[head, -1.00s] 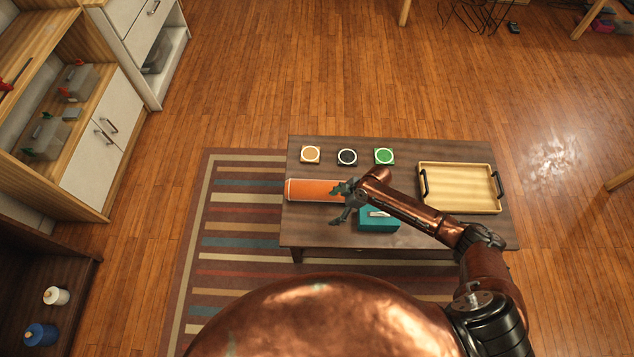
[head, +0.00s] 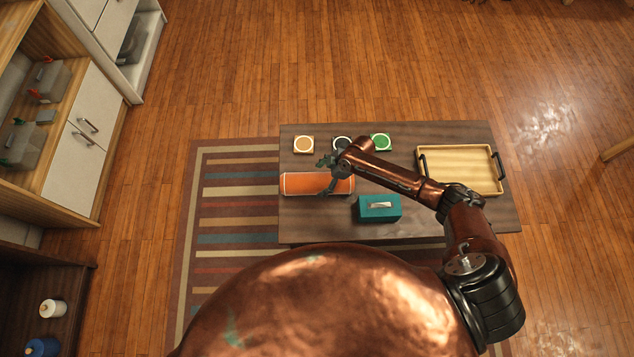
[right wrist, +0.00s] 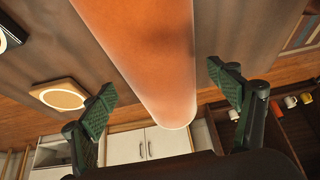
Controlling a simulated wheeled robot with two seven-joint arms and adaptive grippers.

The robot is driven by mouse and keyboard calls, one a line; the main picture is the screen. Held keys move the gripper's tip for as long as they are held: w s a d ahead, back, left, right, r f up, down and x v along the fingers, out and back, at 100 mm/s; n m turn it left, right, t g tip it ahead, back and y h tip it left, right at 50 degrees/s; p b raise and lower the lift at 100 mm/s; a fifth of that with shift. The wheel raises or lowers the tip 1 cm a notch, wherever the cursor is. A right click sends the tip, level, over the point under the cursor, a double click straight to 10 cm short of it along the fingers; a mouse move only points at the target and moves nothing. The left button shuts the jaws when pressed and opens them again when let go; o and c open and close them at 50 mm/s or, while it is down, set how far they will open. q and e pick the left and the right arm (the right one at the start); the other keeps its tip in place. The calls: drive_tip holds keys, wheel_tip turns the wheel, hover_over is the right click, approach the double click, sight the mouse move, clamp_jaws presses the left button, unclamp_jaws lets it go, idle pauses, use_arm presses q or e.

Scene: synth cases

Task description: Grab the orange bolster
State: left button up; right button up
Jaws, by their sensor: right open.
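The orange bolster (head: 300,184) lies on the dark wooden table, near its left edge, in the head view. My right gripper (head: 328,174) is open over the right part of the bolster and hides some of it. In the right wrist view the bolster (right wrist: 150,50) runs lengthwise between the two spread, dark green fingers of the gripper (right wrist: 163,84), with a gap visible on each side. The height of the fingers relative to the bolster is hard to tell. My left gripper is not in view.
On the table (head: 450,222) are an orange coaster (head: 304,145), a partly hidden black one (head: 342,141), a green one (head: 381,142), a teal tissue box (head: 370,212) and a wooden tray (head: 462,170) with black handles. A striped rug (head: 235,222) lies beneath.

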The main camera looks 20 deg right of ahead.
drive_tip(key=b+x, duration=0.1)
drive_tip(key=x, duration=0.2)
drive_tip(key=shift+f, duration=0.35)
drive_tip(key=shift+r, duration=0.1)
drive_tip(key=shift+c, duration=0.5)
drive_tip(key=c, duration=1.2)
drive_tip(key=shift+c, duration=0.8)
drive_tip(key=shift+r, duration=0.1)
